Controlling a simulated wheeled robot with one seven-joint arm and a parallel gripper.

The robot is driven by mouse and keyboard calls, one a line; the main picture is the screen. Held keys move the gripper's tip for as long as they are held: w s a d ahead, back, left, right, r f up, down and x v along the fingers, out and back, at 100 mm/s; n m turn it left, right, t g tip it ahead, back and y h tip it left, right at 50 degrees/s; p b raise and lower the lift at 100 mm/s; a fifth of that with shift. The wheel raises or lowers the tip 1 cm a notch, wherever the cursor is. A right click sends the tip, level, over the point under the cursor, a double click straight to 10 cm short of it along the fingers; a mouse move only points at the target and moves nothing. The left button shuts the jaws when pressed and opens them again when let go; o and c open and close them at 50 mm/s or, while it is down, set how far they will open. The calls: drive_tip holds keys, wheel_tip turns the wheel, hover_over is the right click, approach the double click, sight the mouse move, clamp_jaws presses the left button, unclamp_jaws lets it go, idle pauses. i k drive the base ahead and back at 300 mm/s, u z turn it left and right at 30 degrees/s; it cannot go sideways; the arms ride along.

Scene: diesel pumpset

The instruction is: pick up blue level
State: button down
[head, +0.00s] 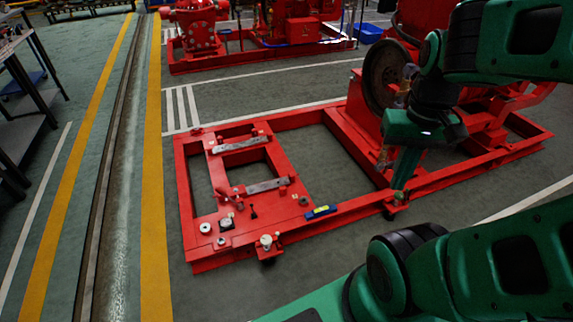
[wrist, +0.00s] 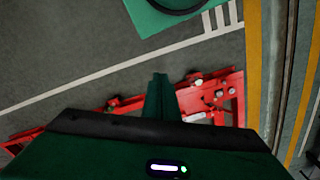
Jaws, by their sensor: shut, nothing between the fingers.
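The blue level (head: 321,212) is a small blue bar with yellow on it. It lies flat on the near rail of the red base frame (head: 355,203) in the head view, just right of the plate that carries small parts. My gripper (head: 399,187) points down to the right of the level, apart from it, and its height above the rail is hard to tell. In the wrist view my gripper's fingers (wrist: 160,78) are together with nothing between them. I cannot make out the level in the wrist view; my gripper body hides part of the frame there.
A dark flywheel (head: 384,80) stands behind my gripper. A blue bin (head: 368,33) is at the back. Open floor (head: 225,295) lies in front of the frame.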

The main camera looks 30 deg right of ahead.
sight(321, 211)
drive_tip(key=k, duration=0.5)
drive_tip(key=z, duration=0.45)
drive_tip(key=i, duration=1.5)
drive_tip(key=z, duration=0.3)
